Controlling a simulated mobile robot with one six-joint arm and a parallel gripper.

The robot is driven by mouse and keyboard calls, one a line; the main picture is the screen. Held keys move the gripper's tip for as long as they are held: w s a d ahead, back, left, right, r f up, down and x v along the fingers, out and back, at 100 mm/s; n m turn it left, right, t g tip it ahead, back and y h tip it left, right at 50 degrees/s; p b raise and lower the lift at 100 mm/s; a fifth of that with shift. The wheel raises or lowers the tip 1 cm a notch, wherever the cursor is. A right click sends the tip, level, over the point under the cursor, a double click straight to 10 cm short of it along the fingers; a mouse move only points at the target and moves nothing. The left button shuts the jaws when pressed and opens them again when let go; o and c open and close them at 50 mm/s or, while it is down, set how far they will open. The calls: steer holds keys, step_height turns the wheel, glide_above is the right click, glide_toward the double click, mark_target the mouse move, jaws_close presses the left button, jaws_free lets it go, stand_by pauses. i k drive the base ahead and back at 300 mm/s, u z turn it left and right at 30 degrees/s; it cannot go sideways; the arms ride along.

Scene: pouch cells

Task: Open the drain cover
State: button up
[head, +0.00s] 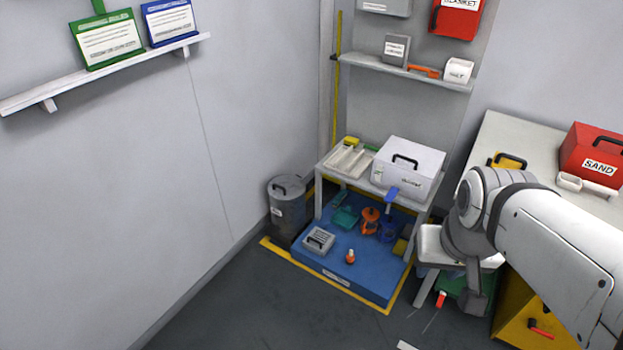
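A small grey box-like piece with a slotted, light top (319,240) sits at the left front of the blue platform (335,265). It looks like the drain cover, but I cannot tell for sure. It lies flat and looks closed. My arm comes in from the right edge, and its end, my gripper (473,297), hangs downward at the lower right, well to the right of the platform and apart from the grey piece. The fingers are too unclear to tell whether they are open or shut. I see nothing held in them.
A small white table (432,196) with a white lidded box (408,168) stands over the platform's back. A grey bin (288,205) is at the left. Yellow tape edges the platform. The floor in front (260,315) is clear.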

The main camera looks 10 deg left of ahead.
mark_target(319, 239)
steer(key=u, duration=0.9)
steer(key=i, duration=1.25)
steer(key=z, duration=0.5)
